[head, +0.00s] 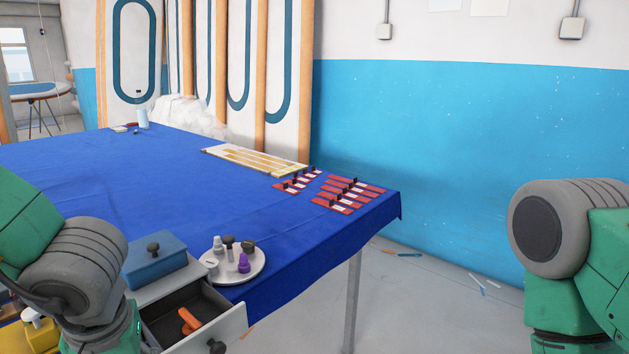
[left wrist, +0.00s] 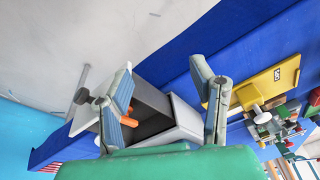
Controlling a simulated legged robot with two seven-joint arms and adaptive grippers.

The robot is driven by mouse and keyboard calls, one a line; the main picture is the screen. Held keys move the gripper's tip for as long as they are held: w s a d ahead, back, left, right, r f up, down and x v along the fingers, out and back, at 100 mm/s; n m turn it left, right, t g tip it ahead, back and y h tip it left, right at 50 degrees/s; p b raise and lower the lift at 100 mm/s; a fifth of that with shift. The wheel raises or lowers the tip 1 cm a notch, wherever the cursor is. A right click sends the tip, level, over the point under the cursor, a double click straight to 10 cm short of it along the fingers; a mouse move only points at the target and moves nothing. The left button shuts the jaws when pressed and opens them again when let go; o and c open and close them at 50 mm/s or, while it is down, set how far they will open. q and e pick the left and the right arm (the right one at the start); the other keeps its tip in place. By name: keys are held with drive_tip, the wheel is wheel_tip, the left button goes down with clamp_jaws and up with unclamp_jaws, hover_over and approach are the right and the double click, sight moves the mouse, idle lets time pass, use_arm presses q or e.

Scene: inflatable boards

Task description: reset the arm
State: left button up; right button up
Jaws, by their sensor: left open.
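My left arm comes in from the left in the head view, beside a grey drawer unit; its fingers do not show there. In the left wrist view my left gripper (left wrist: 162,66) is open, its two fingers spread wide with nothing between them. The pulled-out drawer (head: 232,322) shows behind the fingers in the wrist view (left wrist: 152,105). An orange object (head: 189,320) lies inside it, partly hidden by one finger in the wrist view (left wrist: 129,122). My right arm is at the right edge of the head view; its gripper is out of view.
A blue lidded box (head: 152,262) and a round tray (head: 248,273) with small bottles stand near the drawer. Red cards (head: 348,193) and a pale slatted panel (head: 254,160) lie on the blue-covered table (head: 130,180). The table's middle is clear. A yellow case (left wrist: 268,84) shows beside the left gripper.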

use_arm(q)
drive_tip(key=s+a+f+m+t+y+b, duration=0.1)
drive_tip(key=s+a+f+m+y, duration=0.15)
drive_tip(key=f, duration=1.45)
drive_tip(key=s+d+f+m+g+h+b, duration=0.1)
drive_tip(key=s+f+h, duration=0.3)
drive_tip(key=s+f, duration=0.8)
drive_tip(key=s+m+g, duration=0.1)
drive_tip(key=s, duration=0.1)
drive_tip(key=shift+s+d+m, duration=0.2)
drive_tip(key=shift+s+m, duration=0.15)
use_arm(e)
drive_tip(key=f, duration=0.1)
drive_tip(key=d+f, duration=0.1)
drive_tip(key=shift+s+d+f, duration=0.1)
drive_tip(key=shift+s+f, duration=0.05)
drive_tip(key=shift+f, duration=0.25)
use_arm(q)
drive_tip(key=shift+w+a, duration=0.1)
drive_tip(key=shift+a, duration=0.2)
use_arm(e)
drive_tip(key=shift+a+r, duration=0.1)
drive_tip(key=shift+a, duration=0.2)
use_arm(q)
drive_tip(key=shift+d, duration=0.2)
use_arm(e)
drive_tip(key=shift+d, duration=0.2)
